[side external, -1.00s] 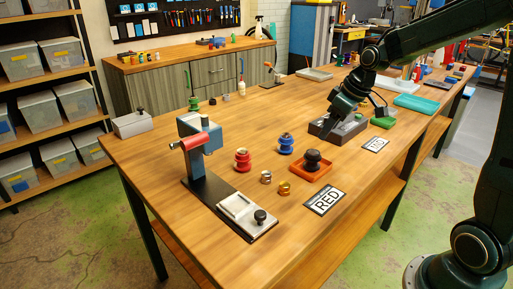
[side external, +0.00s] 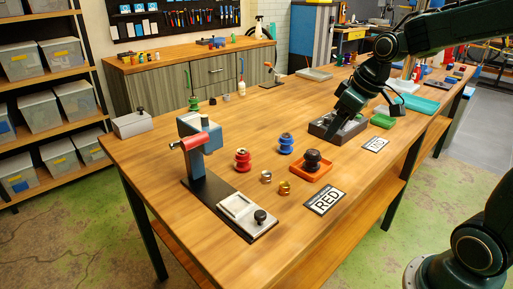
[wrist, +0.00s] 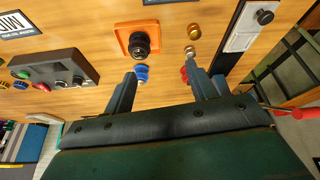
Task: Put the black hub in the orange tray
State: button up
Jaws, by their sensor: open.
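The black hub (side external: 312,157) stands upright inside the orange tray (side external: 323,177) near the middle right of the table. In the wrist view the black hub (wrist: 139,42) also sits within the tray's orange rim (wrist: 121,29). My gripper (side external: 337,127) is beyond the tray, over the area of a dark grey bin in the side view. Its two fingers (wrist: 162,78) are spread in the wrist view, with nothing between them. It is clear of the hub. The hub's underside is hidden.
A clamp fixture (side external: 200,150) stands at left; a RED card (side external: 326,199) lies nearer.

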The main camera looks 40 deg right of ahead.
jog(key=s+a+r+m, duration=0.1)
jog(key=s+a, duration=0.2)
jog(key=s, duration=0.5)
jog(key=s+a+r+t, duration=0.1)
jog(key=s+a, duration=0.3)
jog(key=s, duration=0.4)
jog(key=shift+s+a+r+m, duration=0.15)
jog(key=shift+s+a+m, duration=0.1)
jog(key=shift+m, duration=0.15)
dwell(0.4)
